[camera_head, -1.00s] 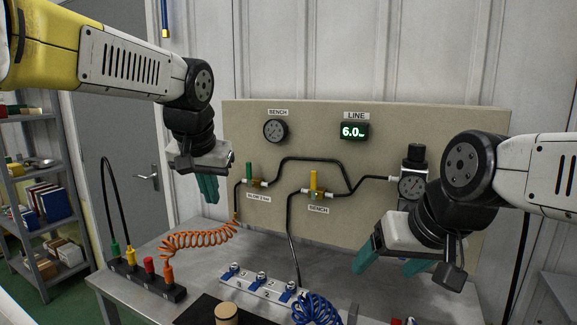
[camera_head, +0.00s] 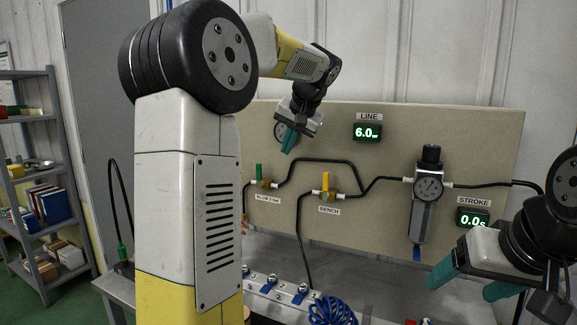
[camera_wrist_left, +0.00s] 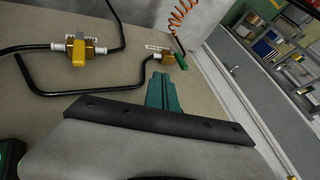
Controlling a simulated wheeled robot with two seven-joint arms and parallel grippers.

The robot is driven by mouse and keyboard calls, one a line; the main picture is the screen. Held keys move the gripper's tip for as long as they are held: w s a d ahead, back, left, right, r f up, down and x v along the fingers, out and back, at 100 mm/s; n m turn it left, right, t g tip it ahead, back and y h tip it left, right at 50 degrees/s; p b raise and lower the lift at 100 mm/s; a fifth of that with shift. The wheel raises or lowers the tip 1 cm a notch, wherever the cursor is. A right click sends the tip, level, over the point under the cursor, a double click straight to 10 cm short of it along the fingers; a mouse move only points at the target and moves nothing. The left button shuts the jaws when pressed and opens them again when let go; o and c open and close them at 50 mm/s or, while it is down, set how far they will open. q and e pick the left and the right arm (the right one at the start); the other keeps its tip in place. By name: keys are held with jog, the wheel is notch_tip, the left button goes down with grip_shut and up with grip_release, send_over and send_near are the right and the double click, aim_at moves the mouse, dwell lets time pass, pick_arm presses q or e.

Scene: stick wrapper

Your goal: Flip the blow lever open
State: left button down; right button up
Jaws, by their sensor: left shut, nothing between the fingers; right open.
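The blow lever (camera_head: 259,172) is green and stands upright on a small brass valve (camera_head: 266,184) at the board's left, above a "BLOW" label. It also shows in the left wrist view (camera_wrist_left: 181,62), beyond my fingertips and slightly right. My left gripper (camera_head: 289,145) is shut and empty, above and right of the lever, pointing down, apart from it. Its teal fingers show together in the left wrist view (camera_wrist_left: 164,92). My right gripper (camera_head: 468,281) is open and empty at the lower right, away from the lever.
A second valve with a yellow lever (camera_head: 326,181), labelled BENCH, sits to the right. Black hoses (camera_head: 320,160) run across the board. A regulator (camera_head: 427,190) hangs further right. My left arm's links hide the lower left of the head view.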

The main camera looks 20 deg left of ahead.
aim_at(259, 172)
pick_arm(q)
jog(key=w+a+f, duration=0.5)
jog(key=a+f, duration=0.3)
dwell(0.4)
jog(key=shift+a, duration=0.15)
